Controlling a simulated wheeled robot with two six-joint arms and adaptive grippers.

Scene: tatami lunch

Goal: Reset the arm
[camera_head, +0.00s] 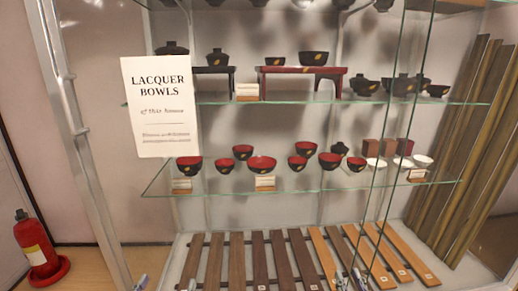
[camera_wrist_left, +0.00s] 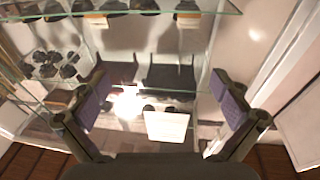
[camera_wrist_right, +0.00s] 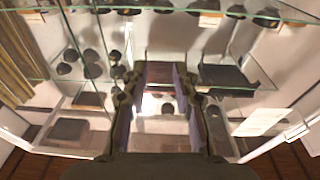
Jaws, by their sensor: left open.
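My left gripper (camera_head: 166,284) shows only its fingertips at the bottom edge of the head view. In the left wrist view its two fingers (camera_wrist_left: 163,98) are wide apart with nothing between them. My right gripper (camera_head: 350,281) also shows only its fingertips at the bottom of the head view, in front of the wooden slats. In the right wrist view its fingers (camera_wrist_right: 165,80) stand nearly parallel with a narrower gap. I see no object held in it. Both arms are hidden in the head view.
A glass display case holds lacquer bowls (camera_head: 262,164) on its glass shelves (camera_head: 330,185). A white sign (camera_head: 160,106) hangs in front. Wooden slats (camera_head: 237,262) lie at the bottom. A red extinguisher (camera_head: 35,248) stands on the left, bamboo-like poles (camera_head: 470,150) on the right.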

